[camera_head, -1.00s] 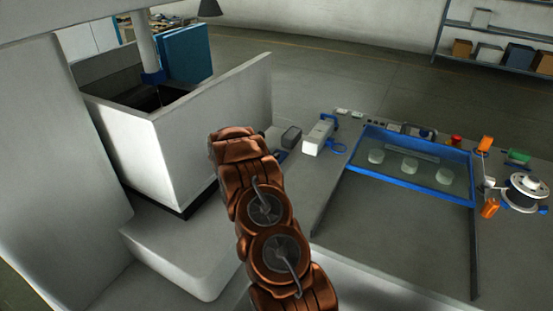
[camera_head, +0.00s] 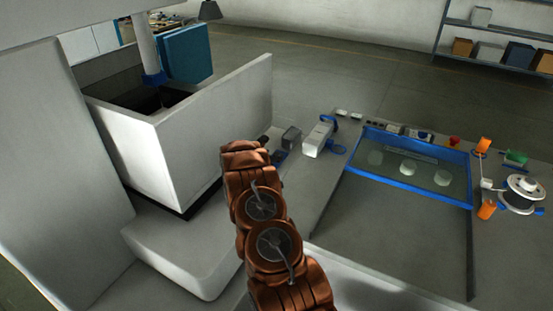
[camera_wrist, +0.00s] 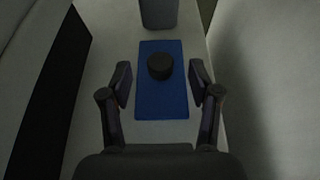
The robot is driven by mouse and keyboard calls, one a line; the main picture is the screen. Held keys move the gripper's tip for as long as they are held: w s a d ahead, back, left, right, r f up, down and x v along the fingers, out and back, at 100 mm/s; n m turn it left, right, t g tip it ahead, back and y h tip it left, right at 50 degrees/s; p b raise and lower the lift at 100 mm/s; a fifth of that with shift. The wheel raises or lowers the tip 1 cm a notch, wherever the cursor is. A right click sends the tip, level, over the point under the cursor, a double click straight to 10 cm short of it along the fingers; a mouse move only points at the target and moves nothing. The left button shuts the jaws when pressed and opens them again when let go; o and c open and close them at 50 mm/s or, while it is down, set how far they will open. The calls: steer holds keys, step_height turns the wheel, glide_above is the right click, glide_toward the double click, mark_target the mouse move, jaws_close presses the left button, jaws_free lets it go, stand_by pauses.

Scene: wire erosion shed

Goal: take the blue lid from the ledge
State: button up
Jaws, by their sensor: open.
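The blue lid (camera_wrist: 160,100) is a flat blue rectangle with a round black knob (camera_wrist: 160,66) on top. It lies flat on the pale ledge (camera_wrist: 95,120) in the wrist view. In the head view only a small part of the lid (camera_head: 279,156) shows beside my arm. My gripper (camera_wrist: 160,72) is open, with one finger on each side of the lid and knob. The fingertips are apart from the knob; I cannot tell their exact height above the lid. In the head view my arm hides most of the gripper.
A grey block (camera_wrist: 158,12) stands just beyond the lid; the head view shows it too (camera_head: 291,138). A pale tank wall (camera_head: 215,130) rises to the left. A white device (camera_head: 318,138) and a blue-framed tray (camera_head: 415,190) with pale discs stand to the right.

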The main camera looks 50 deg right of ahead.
mark_target(276, 154)
steer(key=shift+p+x, duration=0.5)
steer(key=shift+x, duration=0.35)
steer(key=shift+p+x, duration=0.45)
steer(key=shift+x, duration=0.85)
steer(key=shift+f, duration=0.15)
steer(key=shift+a, duration=0.1)
jaws_close()
